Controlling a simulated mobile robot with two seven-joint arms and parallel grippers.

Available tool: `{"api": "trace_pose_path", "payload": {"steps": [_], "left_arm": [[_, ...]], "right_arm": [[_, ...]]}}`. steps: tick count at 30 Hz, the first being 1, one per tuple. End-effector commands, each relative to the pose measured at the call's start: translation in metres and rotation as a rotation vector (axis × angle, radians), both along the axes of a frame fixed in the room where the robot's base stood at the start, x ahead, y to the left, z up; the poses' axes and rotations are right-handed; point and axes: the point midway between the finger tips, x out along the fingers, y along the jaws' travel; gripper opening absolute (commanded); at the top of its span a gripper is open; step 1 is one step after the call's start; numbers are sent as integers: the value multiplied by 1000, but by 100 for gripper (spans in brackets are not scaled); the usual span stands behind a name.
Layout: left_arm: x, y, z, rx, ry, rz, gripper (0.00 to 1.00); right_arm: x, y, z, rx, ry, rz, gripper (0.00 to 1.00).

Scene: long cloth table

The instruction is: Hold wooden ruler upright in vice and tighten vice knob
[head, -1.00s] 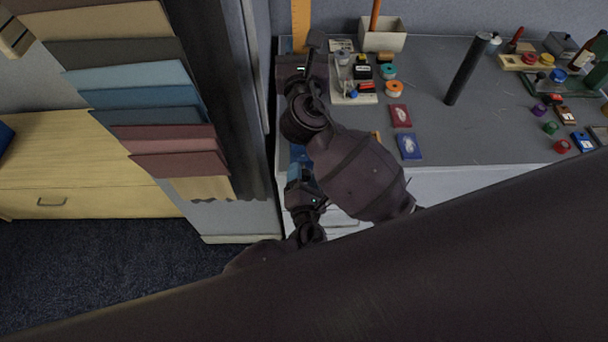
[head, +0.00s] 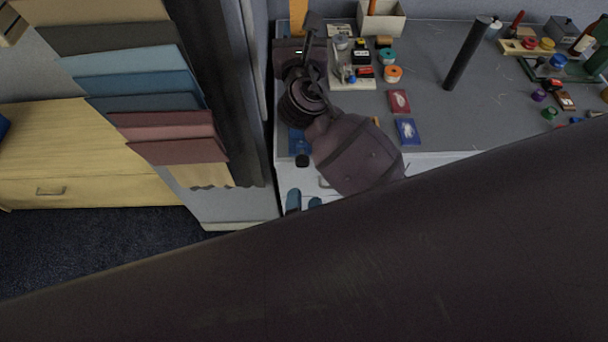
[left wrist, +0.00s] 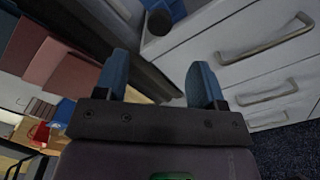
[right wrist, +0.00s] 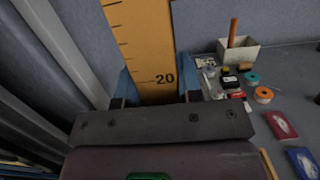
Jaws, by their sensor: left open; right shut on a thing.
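The wooden ruler (head: 298,12) is orange-yellow and stands up at the table's far left end. It fills the upper middle of the right wrist view (right wrist: 142,35), with the mark 20 near my gripper. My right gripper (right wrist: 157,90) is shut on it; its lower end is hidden. The blue vice (head: 298,140) is at the table's front left edge, partly hidden by my right arm. Its black knob (head: 302,160) faces me, and also shows in the left wrist view (left wrist: 160,22). My left gripper (head: 304,201) is open and empty, apart from the knob and below it in the head view.
White drawers with metal handles (left wrist: 265,40) are under the table. A pen box (head: 381,20), tape rolls and red and blue packets (head: 407,131) lie right of my right arm.

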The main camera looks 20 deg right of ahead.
Motion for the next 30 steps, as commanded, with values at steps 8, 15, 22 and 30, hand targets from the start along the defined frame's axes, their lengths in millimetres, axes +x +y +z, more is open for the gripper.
{"api": "trace_pose_path", "payload": {"steps": [8,15,22,30], "left_arm": [[-13,4,0,0,0,-1,63],[-13,4,0,0,-1,-1,63],[-13,4,0,0,0,0,63],[-13,4,0,0,0,0,63]], "right_arm": [[0,0,0,0,0,0,9],[0,0,0,0,0,0,40],[0,0,0,0,0,0,63],[-3,1,-1,0,0,0,63]]}}
